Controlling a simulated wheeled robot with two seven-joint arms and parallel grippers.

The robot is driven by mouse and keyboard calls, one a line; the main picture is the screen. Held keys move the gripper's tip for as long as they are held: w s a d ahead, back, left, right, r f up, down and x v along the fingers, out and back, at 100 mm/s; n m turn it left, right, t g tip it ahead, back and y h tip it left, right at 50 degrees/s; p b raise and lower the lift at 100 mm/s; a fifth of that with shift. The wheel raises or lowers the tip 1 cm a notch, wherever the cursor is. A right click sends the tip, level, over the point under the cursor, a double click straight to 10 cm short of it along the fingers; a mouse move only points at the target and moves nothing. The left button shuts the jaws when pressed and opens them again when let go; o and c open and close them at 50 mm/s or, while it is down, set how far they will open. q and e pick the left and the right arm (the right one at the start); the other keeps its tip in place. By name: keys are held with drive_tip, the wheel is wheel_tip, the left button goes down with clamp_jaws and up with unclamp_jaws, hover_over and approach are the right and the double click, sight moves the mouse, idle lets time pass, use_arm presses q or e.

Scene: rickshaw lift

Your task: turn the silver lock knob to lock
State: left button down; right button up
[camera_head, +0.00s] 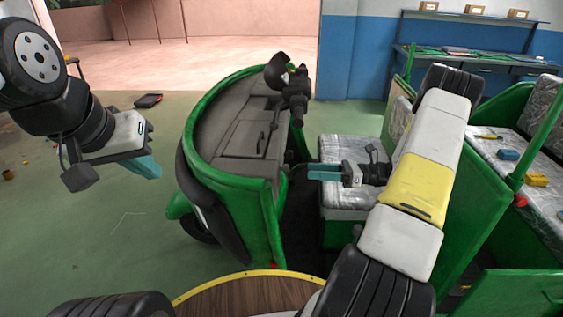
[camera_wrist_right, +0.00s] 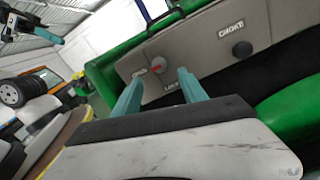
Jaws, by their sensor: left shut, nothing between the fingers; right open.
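In the right wrist view, a small knob (camera_wrist_right: 158,67) with a reddish part sits on the grey panel (camera_wrist_right: 207,63), near lettering that seems to read "LOCK". It appears between the two teal fingertips of my right gripper (camera_wrist_right: 160,76), which is open; I cannot tell whether they touch it. In the head view my right gripper (camera_head: 324,172) is over the silvery seat, pointing left towards the green rickshaw front (camera_head: 236,172); the knob is hidden there. My left gripper (camera_head: 148,167) is shut and empty, left of the rickshaw and apart from it.
A dark round choke knob (camera_wrist_right: 242,50) sits to the right on the same panel. The handlebar (camera_head: 290,88) rises above the rickshaw front. The silvery seat (camera_head: 345,202) is below my right gripper. Green floor (camera_head: 110,225) is free at the left.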

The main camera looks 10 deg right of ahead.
sight(284, 169)
drive_tip(key=x, duration=0.7)
clamp_jaws()
